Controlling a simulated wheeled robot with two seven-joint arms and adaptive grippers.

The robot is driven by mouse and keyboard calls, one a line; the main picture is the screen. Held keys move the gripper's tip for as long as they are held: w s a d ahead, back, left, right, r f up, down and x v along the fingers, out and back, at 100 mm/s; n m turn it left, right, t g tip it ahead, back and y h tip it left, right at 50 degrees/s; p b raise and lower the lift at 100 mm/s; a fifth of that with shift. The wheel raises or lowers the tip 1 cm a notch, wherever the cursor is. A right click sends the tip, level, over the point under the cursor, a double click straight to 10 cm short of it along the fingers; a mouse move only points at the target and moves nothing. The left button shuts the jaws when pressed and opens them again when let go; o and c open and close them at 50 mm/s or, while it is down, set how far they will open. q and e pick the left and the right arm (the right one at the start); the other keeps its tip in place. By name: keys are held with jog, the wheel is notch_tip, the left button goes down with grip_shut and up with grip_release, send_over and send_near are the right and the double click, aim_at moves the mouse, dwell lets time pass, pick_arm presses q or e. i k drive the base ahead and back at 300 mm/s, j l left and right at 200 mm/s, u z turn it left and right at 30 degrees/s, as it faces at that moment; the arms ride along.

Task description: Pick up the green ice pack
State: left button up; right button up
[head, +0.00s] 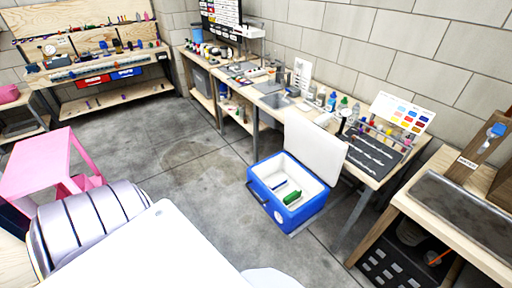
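A small green ice pack (292,198) lies on the inside floor of the blue cooler (299,215), towards its right side. The cooler stands on the floor and has a white interior. Its white lid (315,150) is open and tilted back against the workbench side. A thin blue and white item (280,185) lies in the cooler, left of and behind the green pack. Neither of my grippers shows in the head view.
A long wooden workbench (375,178) with bottles and tools runs along the wall behind the cooler. A wooden sink stand (440,212) is at the right, with a black crate (385,268) below. A pink stool (40,160) stands left. Grey floor (205,175) left of the cooler is clear.

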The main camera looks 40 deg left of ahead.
aim_at(287, 200)
jog(key=u, duration=1.2)
